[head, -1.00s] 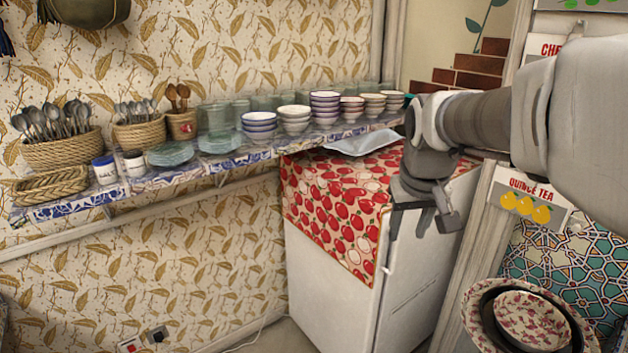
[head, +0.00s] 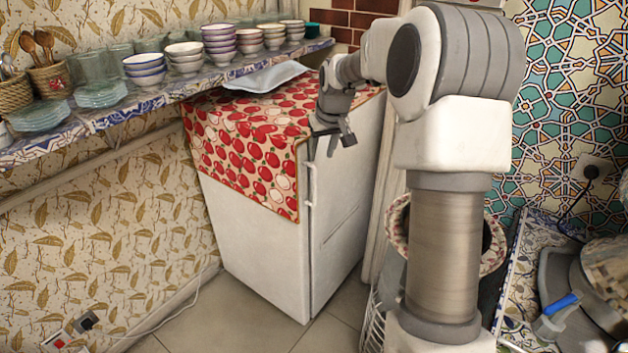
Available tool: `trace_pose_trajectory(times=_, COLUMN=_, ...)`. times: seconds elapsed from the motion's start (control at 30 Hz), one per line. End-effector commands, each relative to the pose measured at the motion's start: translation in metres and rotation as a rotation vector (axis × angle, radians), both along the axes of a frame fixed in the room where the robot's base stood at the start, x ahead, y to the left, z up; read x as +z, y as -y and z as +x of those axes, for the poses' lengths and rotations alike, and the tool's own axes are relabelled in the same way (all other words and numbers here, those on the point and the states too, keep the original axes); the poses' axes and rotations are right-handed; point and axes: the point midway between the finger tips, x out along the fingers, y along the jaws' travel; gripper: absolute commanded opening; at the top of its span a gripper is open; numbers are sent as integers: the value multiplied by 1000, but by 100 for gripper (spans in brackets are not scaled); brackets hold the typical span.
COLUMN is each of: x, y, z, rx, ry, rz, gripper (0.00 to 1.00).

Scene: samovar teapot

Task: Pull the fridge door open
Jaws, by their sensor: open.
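The white fridge (head: 250,235) stands below the shelf, with a red patterned cloth (head: 245,140) over its top and left side. Its door (head: 345,215) is the face on the right and looks shut, with a thin dark seam along its left edge. My gripper (head: 331,142) is open, fingers down, at the door's upper left corner beside the cloth's edge. I cannot tell whether it touches the door. My arm hides part of what lies right of the fridge.
A tiled shelf (head: 85,122) with bowls and glasses runs along the left wall. A silver tray (head: 265,77) lies on the fridge top. Right of my arm are a blue-patterned surface with pans and a blue-handled tool (head: 558,306). Tiled floor (head: 330,335) is clear before the fridge.

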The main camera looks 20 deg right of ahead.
Motion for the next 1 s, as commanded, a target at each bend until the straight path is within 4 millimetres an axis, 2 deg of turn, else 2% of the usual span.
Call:
trace_pose_trajectory(times=0.03, x=-14, y=-1, z=4, rx=1, ry=-4, rz=3, gripper=45)
trace_pose_trajectory(times=0.2, x=-49, y=-1, z=19, rx=1, ry=-2, rz=2, gripper=45)
trace_pose_trajectory(times=0.5, x=-100, y=-1, z=41, rx=1, ry=-1, rz=1, gripper=45)
trace_pose_trajectory(times=0.7, x=-116, y=0, z=48, rx=0, ry=0, rz=0, gripper=45)
trace_pose_trajectory(times=1.0, x=-118, y=0, z=49, rx=0, ry=1, rz=0, gripper=45)
